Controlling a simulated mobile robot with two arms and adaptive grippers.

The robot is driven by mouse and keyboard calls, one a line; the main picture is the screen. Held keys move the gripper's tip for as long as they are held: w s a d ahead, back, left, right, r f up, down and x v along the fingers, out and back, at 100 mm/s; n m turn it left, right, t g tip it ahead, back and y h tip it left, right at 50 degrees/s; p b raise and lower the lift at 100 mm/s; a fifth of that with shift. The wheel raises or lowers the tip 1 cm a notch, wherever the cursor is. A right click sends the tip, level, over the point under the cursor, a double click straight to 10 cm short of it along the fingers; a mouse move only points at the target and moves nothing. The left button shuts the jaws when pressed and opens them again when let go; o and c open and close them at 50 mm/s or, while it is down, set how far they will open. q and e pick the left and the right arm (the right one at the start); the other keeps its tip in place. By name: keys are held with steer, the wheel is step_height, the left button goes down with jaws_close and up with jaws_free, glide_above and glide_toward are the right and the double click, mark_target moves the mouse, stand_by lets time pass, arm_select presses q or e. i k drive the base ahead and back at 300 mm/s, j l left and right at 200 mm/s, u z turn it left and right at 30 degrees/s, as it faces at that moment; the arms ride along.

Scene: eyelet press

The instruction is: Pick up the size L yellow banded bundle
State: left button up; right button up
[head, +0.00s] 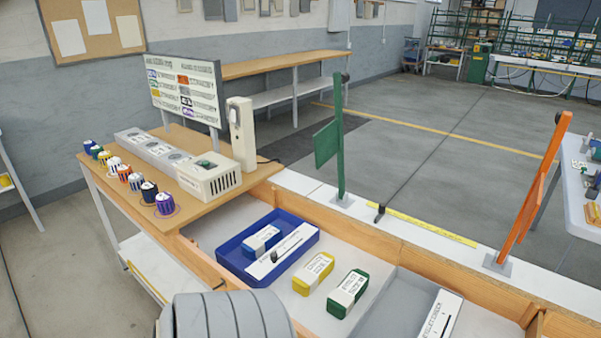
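A yellow banded bundle (313,273), white with yellow ends, lies in the wooden-sided bench box, just right of the blue tray. Its printed label is too small to read, so I cannot tell its size. A similar green banded bundle (348,292) lies to its right, a small gap apart. A blue banded bundle (262,242) lies inside the blue tray (230,264). Neither of my grippers shows in the head view. A grey rounded part of my own body shows at the bottom edge, left of the bundles.
A white slotted strip (282,255) lies in the blue tray. A grey tray (395,309) with a white card (440,318) is at right. Green (339,140) and orange (530,200) posts stand along the far ledge. Several spools and a white device (208,178) occupy the left table.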

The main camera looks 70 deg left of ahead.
mark_target(308, 278)
steer(key=k+u, duration=0.1)
steer(key=u, duration=1.9)
steer(key=i+j+z, duration=0.1)
steer(key=j, duration=0.3)
steer(key=i+j+z, duration=0.1)
steer(key=j, duration=0.35)
steer(key=i+j+z, duration=0.1)
steer(key=j, duration=0.35)
steer(key=i+j+z, duration=0.1)
steer(key=j, duration=0.35)
steer(key=i+j+z, duration=0.1)
steer(key=j, duration=0.35)
steer(key=i, duration=0.05)
